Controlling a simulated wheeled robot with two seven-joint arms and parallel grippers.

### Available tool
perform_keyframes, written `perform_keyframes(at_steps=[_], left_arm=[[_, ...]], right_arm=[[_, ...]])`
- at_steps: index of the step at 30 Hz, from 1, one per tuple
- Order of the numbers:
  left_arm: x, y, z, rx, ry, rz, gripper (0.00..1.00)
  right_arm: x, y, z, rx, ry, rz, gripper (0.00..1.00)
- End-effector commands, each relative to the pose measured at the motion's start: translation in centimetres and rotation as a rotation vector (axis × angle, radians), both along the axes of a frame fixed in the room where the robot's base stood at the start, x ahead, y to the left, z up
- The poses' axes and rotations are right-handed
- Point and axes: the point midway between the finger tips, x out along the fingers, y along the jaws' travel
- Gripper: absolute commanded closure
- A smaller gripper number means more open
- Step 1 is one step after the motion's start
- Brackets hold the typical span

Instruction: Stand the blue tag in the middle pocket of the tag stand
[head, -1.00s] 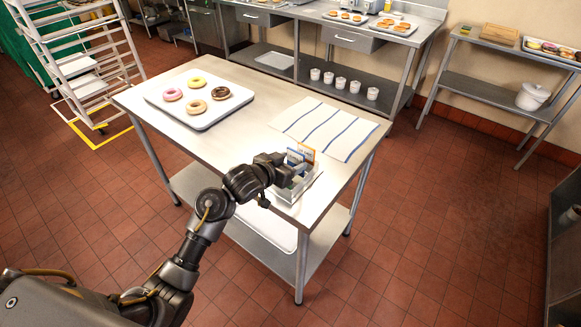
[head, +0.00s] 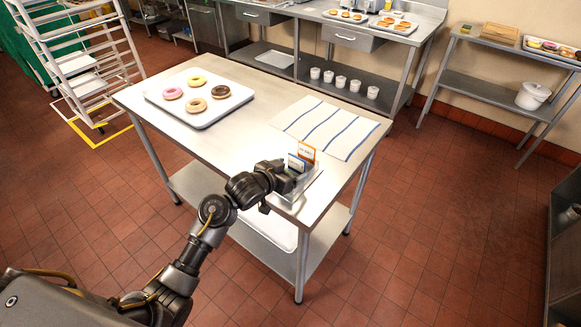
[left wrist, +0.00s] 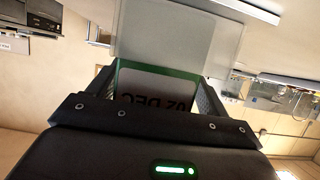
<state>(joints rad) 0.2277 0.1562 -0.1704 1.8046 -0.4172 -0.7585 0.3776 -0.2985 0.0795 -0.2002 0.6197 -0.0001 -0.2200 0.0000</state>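The tag stand (head: 314,184) is a small clear holder at the table's front right corner. A white tag with a blue edge (head: 297,163) shows upright at it, with an orange-edged tag (head: 306,152) just behind and to the right. My left gripper (head: 291,178) is low at the stand's left side, close to the blue tag, and covers part of the stand. In the left wrist view a card with upside-down dark lettering (left wrist: 155,102) lies between the two fingers. I cannot tell whether they grip it. The pockets and the tags' lower ends are hidden. My right gripper is out of view.
A striped cloth (head: 325,128) lies behind the stand. A tray (head: 200,112) with several doughnuts is at the table's far left. The middle of the steel table (head: 240,145) is clear. In the left wrist view a pale panel (left wrist: 175,40) stands beyond the fingers.

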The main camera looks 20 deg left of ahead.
Motion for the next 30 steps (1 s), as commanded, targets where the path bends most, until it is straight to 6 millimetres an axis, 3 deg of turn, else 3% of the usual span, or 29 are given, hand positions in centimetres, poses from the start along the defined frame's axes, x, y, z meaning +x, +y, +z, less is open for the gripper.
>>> perform_keyframes(at_steps=[8, 12, 24, 30], left_arm=[[0.1, 0.2, 0.5, -0.002, -0.006, 0.003, 0.21], [0.0, 0.3, 1.8, -0.002, -0.009, 0.004, 0.21], [-7.3, 3.1, 4.9, 0.002, -0.010, 0.002, 0.21], [-9.5, 4.0, 5.9, -0.001, -0.010, 0.002, 0.21]], right_arm=[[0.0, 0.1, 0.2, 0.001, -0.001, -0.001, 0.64], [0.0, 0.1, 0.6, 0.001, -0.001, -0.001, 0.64], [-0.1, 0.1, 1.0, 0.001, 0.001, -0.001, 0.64], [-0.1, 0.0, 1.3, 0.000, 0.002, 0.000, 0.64]])
